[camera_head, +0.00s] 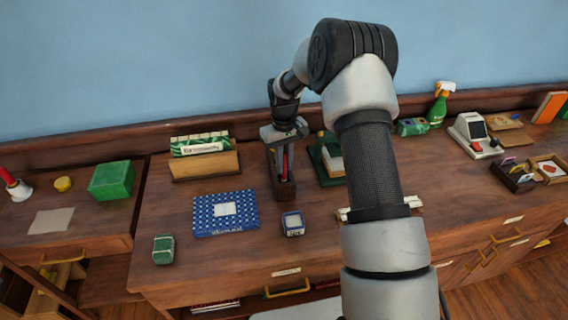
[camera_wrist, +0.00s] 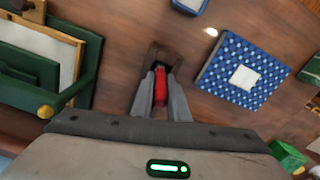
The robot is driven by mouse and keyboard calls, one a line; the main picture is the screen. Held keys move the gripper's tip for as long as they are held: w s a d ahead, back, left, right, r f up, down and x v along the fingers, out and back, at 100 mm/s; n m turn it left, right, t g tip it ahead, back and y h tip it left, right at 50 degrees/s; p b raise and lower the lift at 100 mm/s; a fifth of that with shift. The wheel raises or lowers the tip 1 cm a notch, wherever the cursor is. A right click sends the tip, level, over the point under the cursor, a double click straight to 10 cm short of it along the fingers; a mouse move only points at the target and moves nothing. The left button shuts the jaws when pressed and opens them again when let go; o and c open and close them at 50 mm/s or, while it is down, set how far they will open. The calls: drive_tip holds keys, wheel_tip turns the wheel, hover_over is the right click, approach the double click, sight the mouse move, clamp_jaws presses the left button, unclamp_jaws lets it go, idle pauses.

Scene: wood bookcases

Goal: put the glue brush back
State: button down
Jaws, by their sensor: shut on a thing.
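My gripper (camera_head: 284,158) points down over the work surface, left of my forearm. It is shut on a red-handled brush, the glue brush (camera_head: 285,166), which stands roughly upright. In the wrist view the red handle (camera_wrist: 160,88) shows between the two grey fingers (camera_wrist: 161,80). A dark brown wooden holder (camera_head: 284,190) stands directly below, and it also shows at the fingertips in the wrist view (camera_wrist: 164,53). The brush's lower end is hidden at the holder, so I cannot tell how deep it sits.
A green stand with pale boards (camera_head: 331,162) is close on the right. A blue patterned booklet (camera_head: 225,213) lies to the left, and a small blue-and-white box (camera_head: 293,223) stands in front. A wooden rack with a green-striped box (camera_head: 205,163) stands behind the booklet.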

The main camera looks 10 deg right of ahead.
drive_tip(key=shift+f, duration=0.1)
drive_tip(key=shift+f, duration=0.15)
drive_tip(key=c, duration=1.7)
unclamp_jaws()
